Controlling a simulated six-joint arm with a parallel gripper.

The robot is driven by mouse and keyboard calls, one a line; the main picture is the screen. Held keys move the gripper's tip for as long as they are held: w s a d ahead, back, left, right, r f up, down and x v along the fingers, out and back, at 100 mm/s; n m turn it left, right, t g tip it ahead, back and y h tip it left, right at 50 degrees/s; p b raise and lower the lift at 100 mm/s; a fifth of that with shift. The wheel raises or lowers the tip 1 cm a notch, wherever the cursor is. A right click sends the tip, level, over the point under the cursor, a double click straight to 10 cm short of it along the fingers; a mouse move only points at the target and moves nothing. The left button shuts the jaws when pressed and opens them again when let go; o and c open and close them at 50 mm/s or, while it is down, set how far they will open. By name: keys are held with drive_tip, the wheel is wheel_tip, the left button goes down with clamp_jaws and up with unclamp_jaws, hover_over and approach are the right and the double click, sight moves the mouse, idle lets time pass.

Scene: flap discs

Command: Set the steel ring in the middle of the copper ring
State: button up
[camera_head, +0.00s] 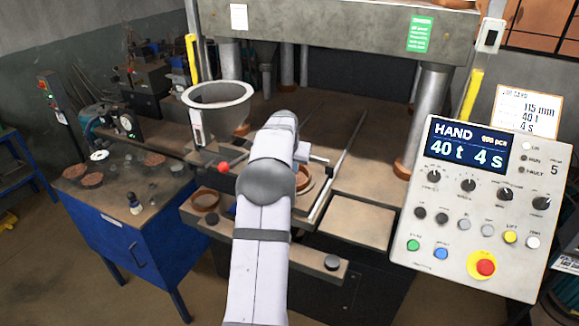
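A copper-brown ring (303,179) shows in part on the press bed, just right of my arm; the arm hides its left side. A paler rim curves around it. Another copper-brown ring (205,199) lies on the front ledge, left of my arm. I cannot tell which of these is the copper ring meant, and I cannot make out a steel ring for certain. My gripper is mostly hidden behind my own arm; only a pale wrist part (301,152) shows over the bed. Its fingers and anything between them are hidden.
A grey hopper (218,105) stands left of my arm, near a red-knobbed lever (223,167). The control panel (470,205) stands at the right. Thick press columns (428,115) flank the bed. A blue bench (125,235) with several brown discs is at the left.

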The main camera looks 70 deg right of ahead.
drive_tip(key=shift+f+b, duration=0.6)
drive_tip(key=shift+f, duration=0.55)
idle(1.4)
idle(0.4)
drive_tip(key=o, duration=1)
drive_tip(key=shift+c, duration=0.2)
drive_tip(key=b+v, duration=0.3)
drive_tip(key=v, duration=0.4)
drive_tip(key=shift+r, duration=0.2)
drive_tip(key=shift+a, duration=0.1)
